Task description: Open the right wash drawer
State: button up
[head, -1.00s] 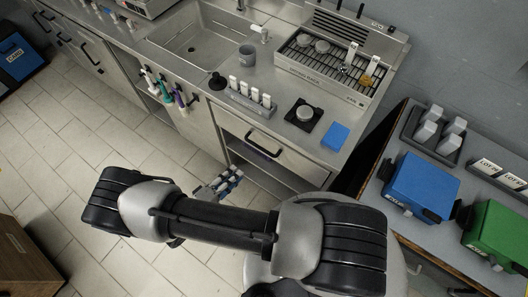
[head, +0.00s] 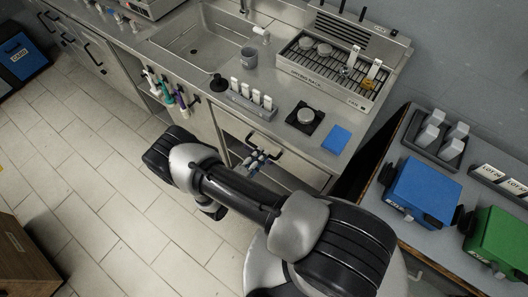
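The right wash drawer (head: 286,162) is a metal front under the counter, below the black pad and blue sponge. Its black bar handle (head: 270,138) shows its upper part. The drawer looks closed, but my arm covers its lower part. My gripper (head: 256,160) is just in front of the drawer, at the left part of the handle and slightly below it. Its fingers are small and partly hidden, so I cannot tell whether they are open or touch the handle.
On the counter above stand a rack of white pieces (head: 251,103), a black pad with a round item (head: 305,118) and a blue sponge (head: 336,139). A side table with a blue box (head: 423,187) and green box (head: 497,240) is at right.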

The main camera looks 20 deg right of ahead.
jog(key=shift+x, duration=1.35)
jog(key=shift+c, duration=0.2)
grip_shut()
